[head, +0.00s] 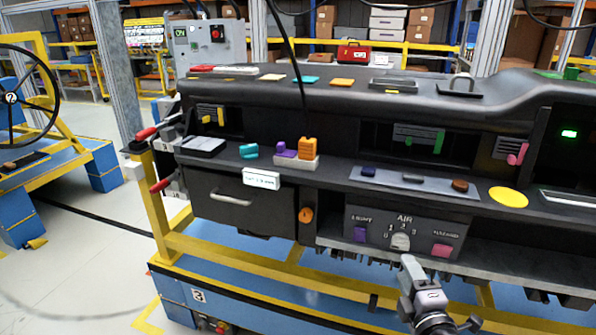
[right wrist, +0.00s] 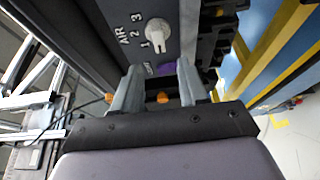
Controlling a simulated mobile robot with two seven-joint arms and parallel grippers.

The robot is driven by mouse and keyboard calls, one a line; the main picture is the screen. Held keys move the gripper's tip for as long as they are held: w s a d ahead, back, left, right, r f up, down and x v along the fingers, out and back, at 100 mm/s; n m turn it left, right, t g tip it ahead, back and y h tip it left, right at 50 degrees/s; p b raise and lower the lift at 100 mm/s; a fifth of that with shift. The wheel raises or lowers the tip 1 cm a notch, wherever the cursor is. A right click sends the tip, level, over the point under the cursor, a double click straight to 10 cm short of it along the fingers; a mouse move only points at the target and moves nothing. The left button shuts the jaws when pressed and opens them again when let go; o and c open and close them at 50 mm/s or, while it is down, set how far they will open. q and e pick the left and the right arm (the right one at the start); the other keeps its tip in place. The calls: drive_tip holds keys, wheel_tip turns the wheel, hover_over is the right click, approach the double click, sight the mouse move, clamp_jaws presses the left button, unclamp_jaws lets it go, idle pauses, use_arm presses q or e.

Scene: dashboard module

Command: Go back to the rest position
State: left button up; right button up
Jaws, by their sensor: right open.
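My right gripper (head: 408,275) is below and just in front of the AIR panel (head: 360,222) in the head view. Its fingers are apart and empty; they also show in the right wrist view (right wrist: 158,85). The white-grey AIR knob (head: 400,242) is just above the fingertips in the head view. In the right wrist view the knob (right wrist: 158,32) lies beyond the fingertips, apart from them. Its exact setting is hard to read. A purple button (head: 360,234) and a pink button (head: 442,250) flank the knob. My left gripper is out of view.
The black dashboard (head: 330,130) stands on a yellow frame (head: 230,255) with a blue base. An orange knob (head: 306,215) and a drawer (head: 240,202) are to the left of the panel. A yellow disc (head: 508,197) lies on the ledge.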

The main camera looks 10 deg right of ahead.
drive_tip(key=s+a+f+m+g+y+p, duration=0.1)
drive_tip(key=s+a+f+m+g+y, duration=0.1)
drive_tip(key=s+a+f+m, duration=0.4)
drive_tip(key=s+a+f+m+g+y+p, duration=0.2)
drive_tip(key=s+a+f+m+g, duration=0.3)
drive_tip(key=s, duration=0.8)
wheel_tip(320, 180, down, 3)
drive_tip(key=a+m+y, duration=0.1)
drive_tip(key=m, duration=0.2)
drive_tip(key=shift+s+a, duration=0.2)
drive_tip(key=shift+a, duration=0.1)
drive_tip(key=shift+w+r, duration=0.1)
